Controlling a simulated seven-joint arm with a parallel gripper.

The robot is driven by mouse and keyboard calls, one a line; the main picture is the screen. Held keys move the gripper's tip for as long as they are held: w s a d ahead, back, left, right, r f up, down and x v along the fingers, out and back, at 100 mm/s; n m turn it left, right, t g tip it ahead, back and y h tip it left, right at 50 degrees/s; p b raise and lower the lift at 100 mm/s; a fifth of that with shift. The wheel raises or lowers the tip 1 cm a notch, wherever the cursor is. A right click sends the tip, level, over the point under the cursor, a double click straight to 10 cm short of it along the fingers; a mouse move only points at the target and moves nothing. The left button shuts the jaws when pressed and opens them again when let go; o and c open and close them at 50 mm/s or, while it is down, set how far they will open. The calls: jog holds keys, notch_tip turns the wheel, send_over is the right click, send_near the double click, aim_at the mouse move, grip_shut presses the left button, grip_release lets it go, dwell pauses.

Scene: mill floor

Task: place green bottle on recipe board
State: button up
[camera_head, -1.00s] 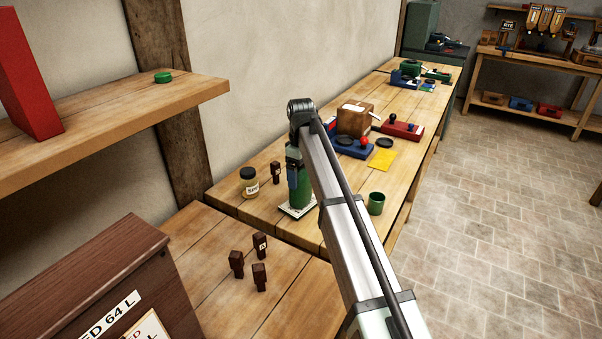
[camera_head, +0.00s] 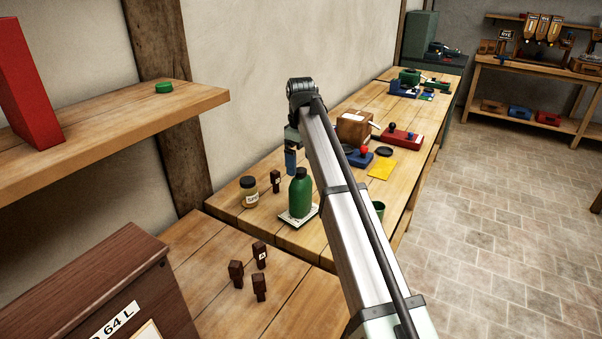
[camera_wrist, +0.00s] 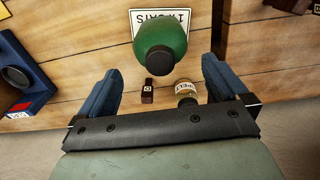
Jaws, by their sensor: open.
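The green bottle (camera_head: 300,194) with a dark cap stands upright on the white recipe board (camera_head: 289,217), which lies on the bench. In the wrist view the bottle (camera_wrist: 161,45) sits on the board (camera_wrist: 148,15), whose lettering partly shows. My gripper (camera_wrist: 165,85) is open and empty, its blue fingers apart on either side of the view, and the bottle is beyond the fingertips. In the head view my gripper (camera_head: 291,163) hangs behind and above the bottle, clear of it.
A labelled jar (camera_head: 249,191) and a small dark block (camera_head: 275,181) stand left of the bottle. A green cup (camera_head: 378,208) is partly behind my arm. Several dark blocks stand on the nearer table. A brown box (camera_head: 354,126) and red tray (camera_head: 401,137) lie farther back.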

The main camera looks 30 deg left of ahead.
jog(key=shift+r, duration=1.95)
jog(key=shift+f, duration=0.1)
